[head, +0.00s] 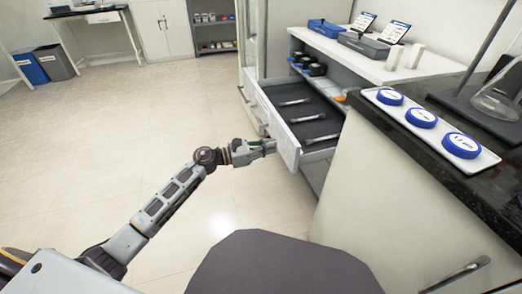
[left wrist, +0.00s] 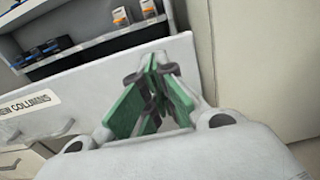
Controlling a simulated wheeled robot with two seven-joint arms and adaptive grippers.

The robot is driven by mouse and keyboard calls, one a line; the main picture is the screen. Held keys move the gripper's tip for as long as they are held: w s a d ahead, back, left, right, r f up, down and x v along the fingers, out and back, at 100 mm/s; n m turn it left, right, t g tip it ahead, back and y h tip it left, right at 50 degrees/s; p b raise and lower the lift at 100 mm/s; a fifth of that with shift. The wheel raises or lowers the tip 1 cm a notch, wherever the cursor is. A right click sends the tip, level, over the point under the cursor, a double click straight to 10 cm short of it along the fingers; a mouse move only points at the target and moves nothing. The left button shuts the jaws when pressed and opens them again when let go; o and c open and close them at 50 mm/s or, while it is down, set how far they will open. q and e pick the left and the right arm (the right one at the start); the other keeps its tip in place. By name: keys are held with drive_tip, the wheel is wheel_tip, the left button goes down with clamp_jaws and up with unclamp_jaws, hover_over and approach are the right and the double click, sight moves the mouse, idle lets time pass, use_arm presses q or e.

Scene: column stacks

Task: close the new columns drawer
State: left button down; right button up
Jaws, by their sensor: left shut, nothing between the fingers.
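The new columns drawer (head: 278,128) is pulled open from the white bench, with its white front facing left in the head view. Several thin metal columns (head: 296,102) lie on its dark liner. In the left wrist view the drawer's white front (left wrist: 95,83) carries a "NEW COLUMNS" label (left wrist: 30,105). My left gripper (head: 272,146) is shut and empty at the near end of the drawer front. Its green fingertips (left wrist: 158,75) show together against the front's edge in the left wrist view; I cannot tell if they touch it. My right gripper is not in view.
A black counter (head: 440,125) at right holds a white tray (head: 405,118) with blue-topped discs. Blue (head: 330,28) and grey (head: 364,44) trays stand on the white bench. A metal rod (head: 460,273) shows at lower right. Floor left of the drawer is clear.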

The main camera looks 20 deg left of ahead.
sight(289, 142)
use_arm(q)
drive_tip(key=shift+b+x, duration=0.6)
drive_tip(key=shift+x, duration=1.75)
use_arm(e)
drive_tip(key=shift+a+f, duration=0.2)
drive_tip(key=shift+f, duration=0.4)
use_arm(q)
drive_tip(key=shift+d, duration=0.1)
